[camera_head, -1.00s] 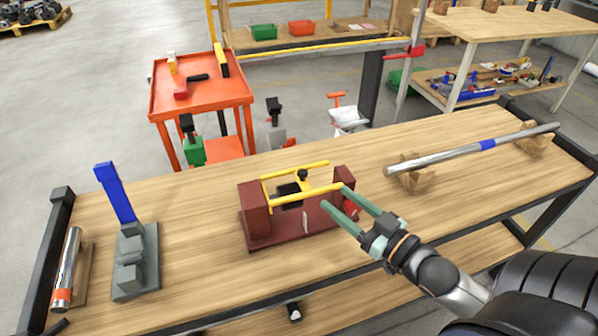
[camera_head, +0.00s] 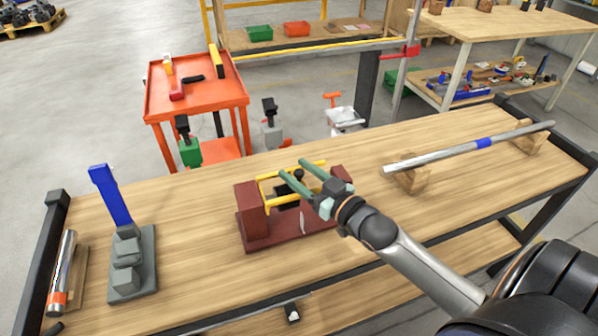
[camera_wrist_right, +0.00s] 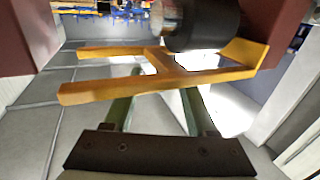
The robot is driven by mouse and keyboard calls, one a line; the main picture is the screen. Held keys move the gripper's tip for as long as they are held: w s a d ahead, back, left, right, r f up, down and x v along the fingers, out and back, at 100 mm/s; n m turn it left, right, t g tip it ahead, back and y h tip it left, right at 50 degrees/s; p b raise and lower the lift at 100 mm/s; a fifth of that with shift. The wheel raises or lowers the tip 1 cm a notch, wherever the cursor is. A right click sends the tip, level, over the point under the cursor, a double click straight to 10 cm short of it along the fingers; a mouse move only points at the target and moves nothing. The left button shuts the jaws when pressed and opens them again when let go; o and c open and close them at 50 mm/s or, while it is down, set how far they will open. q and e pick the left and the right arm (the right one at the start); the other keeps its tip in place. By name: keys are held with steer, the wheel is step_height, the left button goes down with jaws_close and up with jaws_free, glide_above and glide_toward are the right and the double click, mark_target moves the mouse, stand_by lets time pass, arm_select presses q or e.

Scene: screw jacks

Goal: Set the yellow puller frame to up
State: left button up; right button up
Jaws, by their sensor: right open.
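The yellow puller frame (camera_head: 268,192) lies roughly flat between the two upright blocks of a dark red jack body (camera_head: 250,198) on the workbench. A black screw knob (camera_head: 299,174) stands in its middle. My right gripper (camera_head: 291,170) is open, and its two green fingers reach over the frame from the right, hiding part of it. In the right wrist view the frame (camera_wrist_right: 160,82) crosses in front of the open fingers (camera_wrist_right: 157,95), covering parts of them. I cannot tell whether they touch. My left gripper is not in view.
A long metal bar (camera_head: 440,155) rests on wooden blocks at the right. A red cart (camera_head: 200,97) stands behind.

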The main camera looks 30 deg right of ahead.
jaws_close()
stand_by(0.5)
stand_by(1.0)
